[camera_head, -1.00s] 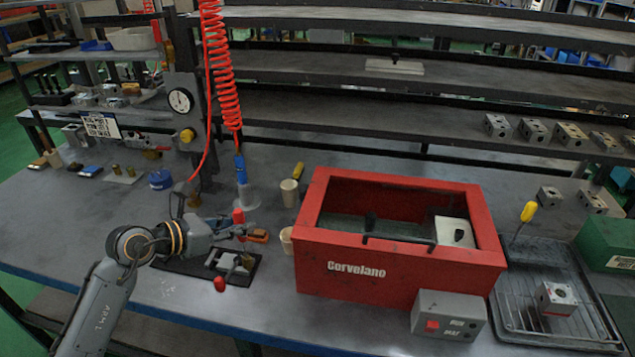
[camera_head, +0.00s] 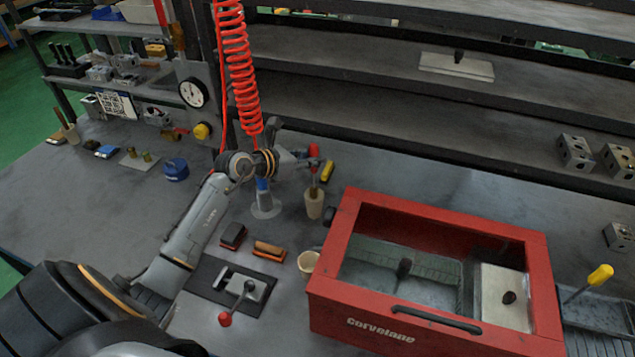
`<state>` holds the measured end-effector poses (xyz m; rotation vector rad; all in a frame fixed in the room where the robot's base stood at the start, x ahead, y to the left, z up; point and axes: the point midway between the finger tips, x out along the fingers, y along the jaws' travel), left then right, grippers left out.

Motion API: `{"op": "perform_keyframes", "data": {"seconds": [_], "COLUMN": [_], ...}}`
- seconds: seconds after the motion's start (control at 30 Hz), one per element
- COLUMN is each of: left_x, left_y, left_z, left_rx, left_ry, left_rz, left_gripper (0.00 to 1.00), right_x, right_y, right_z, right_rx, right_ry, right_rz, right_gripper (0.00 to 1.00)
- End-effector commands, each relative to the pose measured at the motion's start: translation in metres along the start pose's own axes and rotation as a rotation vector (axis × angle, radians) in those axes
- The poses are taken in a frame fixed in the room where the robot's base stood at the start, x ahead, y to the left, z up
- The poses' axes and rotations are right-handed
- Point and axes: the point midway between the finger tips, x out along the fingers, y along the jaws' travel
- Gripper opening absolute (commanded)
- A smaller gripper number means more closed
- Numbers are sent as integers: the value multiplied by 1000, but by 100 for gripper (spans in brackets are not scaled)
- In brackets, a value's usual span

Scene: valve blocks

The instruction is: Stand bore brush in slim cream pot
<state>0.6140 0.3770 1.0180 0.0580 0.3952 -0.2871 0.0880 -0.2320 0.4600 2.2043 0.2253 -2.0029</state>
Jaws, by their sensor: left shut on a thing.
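The bore brush (camera_head: 314,152) has a red handle and stands roughly upright, handle up. My left gripper (camera_head: 306,159) comes in from the left and is shut on it near the handle. The slim cream pot (camera_head: 314,206) stands on the bench directly below. The brush's brownish lower part reaches down to the pot's mouth; I cannot tell how far it goes inside. A yellow-handled item (camera_head: 327,171) shows just behind and right of the pot. My right gripper is not in view.
A wider cream cup (camera_head: 308,262) stands in front of the pot. The red Corvelano box (camera_head: 335,265) is close on the right. A toggle clamp with a red knob (camera_head: 225,319) and an orange-brown block (camera_head: 269,251) lie in front. A red coiled hose (camera_head: 235,65) hangs behind.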

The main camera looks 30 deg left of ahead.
Motion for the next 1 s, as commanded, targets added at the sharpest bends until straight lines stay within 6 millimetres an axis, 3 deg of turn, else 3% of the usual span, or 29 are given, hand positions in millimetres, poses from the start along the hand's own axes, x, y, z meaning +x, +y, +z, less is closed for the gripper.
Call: {"op": "perform_keyframes", "data": {"seconds": [0.17, 0.43, 0.87, 0.9, 1.0], "left_x": [8, 22, 25, 25, 25], "left_y": [0, 0, 0, 0, 0], "left_z": [-20, -51, -60, -59, -59], "left_rx": [-1, -2, 2, 2, 1], "left_ry": [-1, -2, -1, -1, -1], "left_rz": [0, 0, 0, 0, 0], "left_gripper": [0, 0, 0, 25, 44], "right_x": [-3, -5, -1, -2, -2], "right_y": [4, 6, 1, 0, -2], "right_z": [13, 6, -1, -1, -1], "right_rx": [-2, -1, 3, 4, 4], "right_ry": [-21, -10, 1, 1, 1], "right_rz": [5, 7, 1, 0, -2], "right_gripper": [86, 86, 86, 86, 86]}}
